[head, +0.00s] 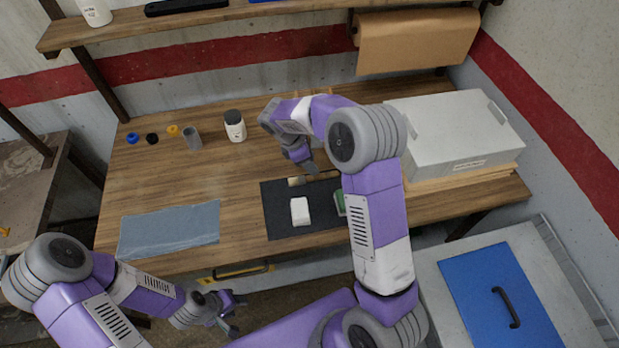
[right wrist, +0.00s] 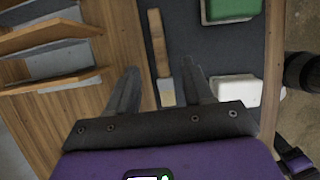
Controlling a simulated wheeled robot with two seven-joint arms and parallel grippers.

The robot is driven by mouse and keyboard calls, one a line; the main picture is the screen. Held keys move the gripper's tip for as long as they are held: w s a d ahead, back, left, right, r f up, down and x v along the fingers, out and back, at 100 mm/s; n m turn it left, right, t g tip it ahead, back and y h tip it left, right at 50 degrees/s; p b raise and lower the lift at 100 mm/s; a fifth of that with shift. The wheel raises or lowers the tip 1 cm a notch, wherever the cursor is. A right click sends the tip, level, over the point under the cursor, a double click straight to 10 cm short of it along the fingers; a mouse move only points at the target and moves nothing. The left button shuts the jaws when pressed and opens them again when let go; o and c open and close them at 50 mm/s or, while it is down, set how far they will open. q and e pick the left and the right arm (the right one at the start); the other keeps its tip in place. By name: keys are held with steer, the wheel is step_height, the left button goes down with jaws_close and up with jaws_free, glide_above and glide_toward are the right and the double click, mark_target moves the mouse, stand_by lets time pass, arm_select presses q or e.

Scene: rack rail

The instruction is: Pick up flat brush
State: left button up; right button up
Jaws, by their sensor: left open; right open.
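The flat brush (head: 296,181) lies on the dark mat (head: 278,222) near its back edge, partly hidden by my right gripper in the head view. In the right wrist view the brush (right wrist: 157,42) shows a wooden handle and a paler end. My right gripper (right wrist: 160,65) is open, with one finger on each side of the brush in the picture; I cannot tell how far above it the fingertips are. In the head view my right gripper (head: 311,168) points down at the mat. My left gripper (head: 236,312) is open and empty in front of the table.
A white block (head: 300,211) and a green-topped item (head: 340,203) lie on the mat close to the brush. A large grey box (head: 455,135) stands at the right. A white jar (head: 235,126) and a blue-grey cloth (head: 168,229) are to the left.

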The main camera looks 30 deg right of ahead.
mark_target(321, 176)
steer(key=shift+s+x, duration=0.25)
steer(key=shift+x, duration=0.95)
steer(key=x, duration=0.3)
steer(key=b+x, duration=0.1)
steer(key=x, duration=0.1)
steer(key=shift+w+a, duration=0.15)
steer(key=shift+w, duration=0.25)
jaws_close()
